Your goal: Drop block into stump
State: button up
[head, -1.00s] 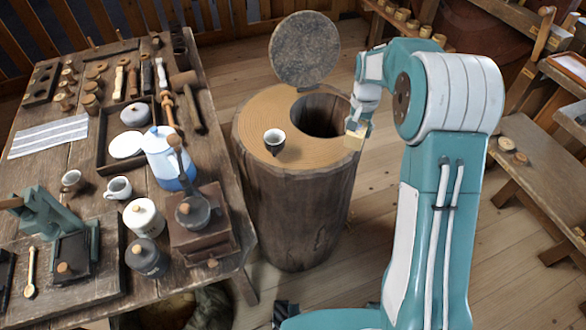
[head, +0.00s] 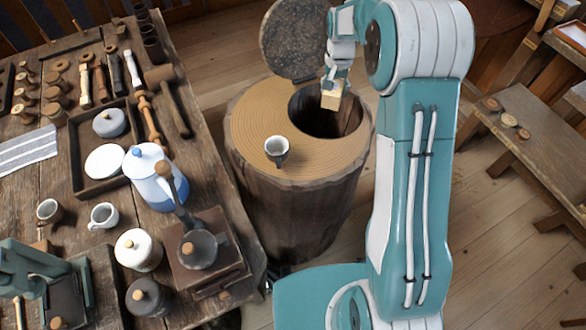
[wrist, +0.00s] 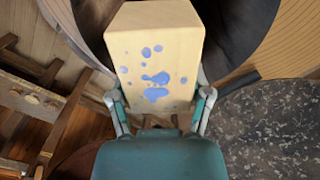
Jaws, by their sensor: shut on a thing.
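The wooden block (head: 331,99) is pale and box-shaped. In the wrist view the block (wrist: 155,62) shows blue spots on its face. My gripper (head: 335,84) is shut on it; in the wrist view both fingers of my gripper (wrist: 158,100) press its sides. The stump (head: 290,205) stands on the floor with a round dark opening (head: 318,125) in its top. In the head view the block appears over the opening's upper part; its height above the rim is hard to tell. The opening's bottom is hidden in shadow.
A small cup (head: 277,150) stands on the stump top, left of the opening. A round speckled lid (head: 292,40) stands raised behind the opening. A crowded workbench (head: 215,135) is at the left, and a low bench (head: 520,125) at the right.

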jog(key=shift+w, duration=0.15)
jog(key=shift+d+f, duration=0.25)
jog(key=shift+f, duration=0.1)
jog(key=shift+a+f, duration=0.15)
jog(key=shift+f, duration=2.5)
jog(key=o, duration=1.2)
notch_tip(320, 180, up, 12)
jog(key=shift+w+f, duration=0.1)
jog(key=shift+w, duration=0.05)
